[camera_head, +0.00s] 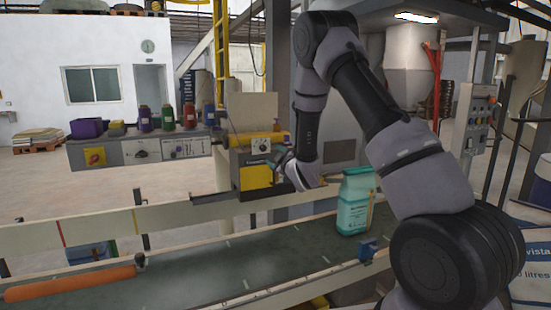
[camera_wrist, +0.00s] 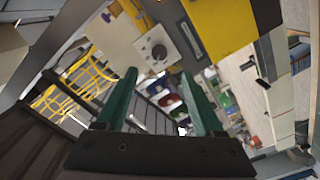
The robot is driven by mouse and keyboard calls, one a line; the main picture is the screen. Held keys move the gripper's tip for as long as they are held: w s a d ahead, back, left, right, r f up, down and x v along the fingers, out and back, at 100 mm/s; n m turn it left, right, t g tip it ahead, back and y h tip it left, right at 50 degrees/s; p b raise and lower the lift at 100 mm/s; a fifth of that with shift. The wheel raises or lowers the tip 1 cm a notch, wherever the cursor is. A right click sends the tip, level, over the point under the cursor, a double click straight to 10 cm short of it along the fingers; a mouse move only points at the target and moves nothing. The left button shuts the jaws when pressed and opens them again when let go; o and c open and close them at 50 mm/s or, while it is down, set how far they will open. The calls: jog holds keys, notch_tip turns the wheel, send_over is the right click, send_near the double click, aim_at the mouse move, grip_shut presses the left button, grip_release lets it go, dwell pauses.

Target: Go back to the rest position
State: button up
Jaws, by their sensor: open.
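My gripper (camera_head: 283,162) is raised above the far side of the conveyor, in front of the yellow and black machine (camera_head: 253,178) in the head view. The wrist view shows its two green fingers (camera_wrist: 158,78) spread apart with nothing between them. A teal and white sack (camera_head: 354,208) stands upright on the conveyor belt (camera_head: 220,270), to the right of my gripper and apart from it. The wrist view is strongly tilted, and the yellow machine (camera_wrist: 222,25) shows at its top.
A long conveyor rail (camera_head: 90,232) runs along the belt's far side. An orange roller (camera_head: 70,284) lies at the near left. A grey panel shelf (camera_head: 120,152) holds several coloured spools. A control box (camera_head: 478,118) hangs at right. Open floor lies behind the conveyor at left.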

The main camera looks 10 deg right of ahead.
jog(key=s+d+r+m+g+h, duration=0.2)
jog(key=s+d+r+m, duration=0.35)
jog(key=r, duration=0.25)
jog(key=s+d+r+m+g+h, duration=0.2)
jog(key=s+d+r+m, duration=0.4)
jog(key=r, duration=0.3)
jog(key=s+r+m+g+y, duration=0.1)
jog(key=s+m+g, duration=0.4)
jog(key=s, duration=2.6)
jog(key=shift+s+a+r+m+g, duration=0.25)
jog(key=shift+a+r+m+g, duration=0.1)
jog(key=shift+r+g, duration=0.2)
